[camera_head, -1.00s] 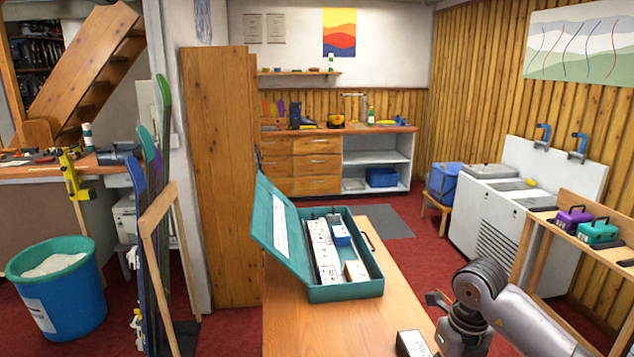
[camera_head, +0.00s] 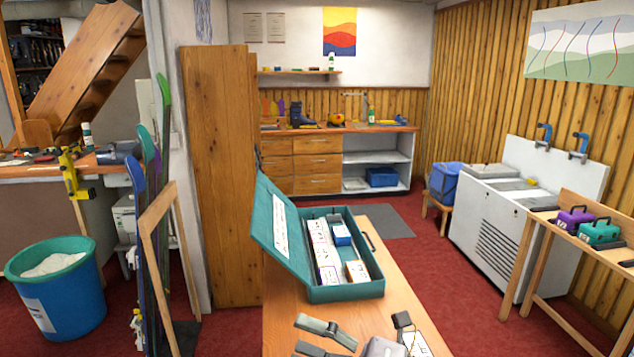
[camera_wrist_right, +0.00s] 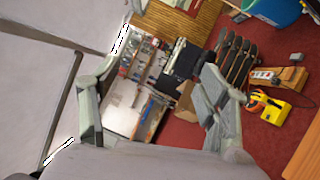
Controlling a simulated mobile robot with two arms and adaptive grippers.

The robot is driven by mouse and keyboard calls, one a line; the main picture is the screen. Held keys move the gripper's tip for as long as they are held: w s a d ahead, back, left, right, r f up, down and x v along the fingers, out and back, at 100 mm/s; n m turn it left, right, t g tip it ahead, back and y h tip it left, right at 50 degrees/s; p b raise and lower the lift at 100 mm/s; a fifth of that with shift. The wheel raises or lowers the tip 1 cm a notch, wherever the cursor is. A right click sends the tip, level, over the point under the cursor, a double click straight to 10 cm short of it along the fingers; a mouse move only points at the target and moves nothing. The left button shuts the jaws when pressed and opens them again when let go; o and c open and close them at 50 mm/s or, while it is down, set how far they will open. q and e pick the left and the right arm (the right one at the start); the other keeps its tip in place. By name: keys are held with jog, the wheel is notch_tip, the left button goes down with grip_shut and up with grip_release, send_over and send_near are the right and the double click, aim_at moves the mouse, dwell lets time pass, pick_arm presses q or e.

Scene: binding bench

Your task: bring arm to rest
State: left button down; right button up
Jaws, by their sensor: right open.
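My right gripper (camera_head: 340,336) is low in the head view, over the near part of the wooden bench top (camera_head: 285,325). Its fingers are spread, and I see nothing held between them. In the right wrist view the gripper (camera_wrist_right: 160,80) also has its two fingers wide apart and empty. My left gripper is in neither view.
An open teal case (camera_head: 345,292) with white, blue and orange boxes inside stands on the bench, its lid tilted left. A wooden frame (camera_head: 157,235) and blue bin (camera_head: 62,315) stand left. A side table (camera_head: 560,245) stands right. Red floor lies between.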

jog(key=w+d+r+m+t+h, duration=0.1)
jog(key=w+d+m+t+h, duration=0.1)
jog(key=d+m+t+h, duration=0.6)
jog(key=w+d+m+t+h, duration=0.25)
jog(key=d+m+t, duration=0.35)
jog(key=m, duration=0.5)
jog(key=s+d+f+m+g+h, duration=0.3)
jog(key=d+f+m+h, duration=0.25)
jog(key=f, duration=0.25)
jog(key=s+d+f+m+g+h, duration=0.2)
jog(key=d+f+m+g+h, duration=0.15)
jog(key=f+m, duration=0.4)
jog(key=s+a+f+g, duration=0.1)
jog(key=s+f+g, duration=0.5)
jog(key=s, duration=0.4)
jog(key=s+f+g, duration=0.4)
jog(key=s+f, duration=0.4)
jog(key=s, duration=0.2)
notch_tip(320, 180, down, 27)
jog(key=s+g, duration=0.2)
jog(key=s, duration=0.1)
jog(key=s+d+f, duration=0.2)
jog(key=s+f, duration=1.3)
jog(key=s, duration=0.1)
jog(key=shift+d+f+g+y, duration=0.25)
jog(key=shift+d+g+y, duration=0.1)
jog(key=shift+d, duration=0.05)
